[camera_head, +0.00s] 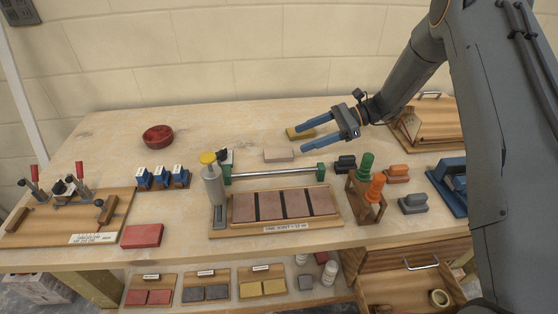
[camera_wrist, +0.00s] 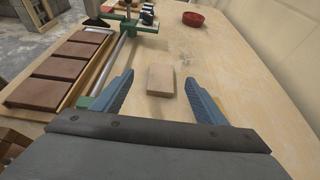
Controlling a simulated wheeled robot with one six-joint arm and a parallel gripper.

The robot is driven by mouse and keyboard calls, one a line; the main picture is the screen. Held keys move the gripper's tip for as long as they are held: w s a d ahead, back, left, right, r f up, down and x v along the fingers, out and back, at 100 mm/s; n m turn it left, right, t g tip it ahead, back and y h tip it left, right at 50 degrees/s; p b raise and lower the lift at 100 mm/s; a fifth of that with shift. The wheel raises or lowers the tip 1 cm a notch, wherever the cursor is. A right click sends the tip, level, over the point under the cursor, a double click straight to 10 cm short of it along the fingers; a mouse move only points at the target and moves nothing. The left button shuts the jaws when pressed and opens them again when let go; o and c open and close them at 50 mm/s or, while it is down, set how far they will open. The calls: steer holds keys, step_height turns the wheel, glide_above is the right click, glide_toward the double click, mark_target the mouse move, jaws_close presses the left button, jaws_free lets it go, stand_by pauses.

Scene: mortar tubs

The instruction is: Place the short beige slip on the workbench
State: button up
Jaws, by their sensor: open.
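The short beige slip (camera_head: 278,155) lies flat on the workbench (camera_head: 110,150), behind the green-ended rail. In the wrist view the beige slip (camera_wrist: 161,80) lies ahead of my gripper, between the lines of its two blue fingers. My gripper (camera_head: 308,136) is open and empty, above the back right part of the bench, to the right of the slip. In the wrist view my gripper (camera_wrist: 160,98) has its fingers spread wide, and neither touches the slip.
A yellowish block (camera_head: 298,133) lies just behind the slip, partly under a finger. The rail (camera_head: 272,173) and a board with reddish slips (camera_head: 330,222) stand in front. A red bowl (camera_head: 158,136) is at the back left.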

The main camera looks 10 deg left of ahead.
mark_target(276, 152)
steer(key=f+b, duration=0.2)
steer(key=f, duration=0.1)
steer(key=shift+w+f, duration=0.1)
steer(key=shift+w, duration=0.3)
steer(key=shift+r+p+x, duration=0.15)
steer(key=shift+p+x, duration=0.8)
steer(key=shift+x, duration=0.85)
steer(key=shift+r+p+x, duration=0.15)
steer(key=shift+p+x, duration=0.75)
steer(key=shift+x, duration=0.95)
steer(key=shift+s+a+f, duration=0.1)
steer(key=shift+a+f, duration=0.05)
steer(key=shift+a, duration=0.2)
steer(key=c, duration=1.3)
steer(key=shift+c, duration=0.2)
step_height(276, 152, up, 9)
steer(key=b, duration=0.2)
steer(key=shift+b, duration=0.4)
steer(key=shift+d+r, duration=0.1)
steer(key=shift+r, duration=0.4)
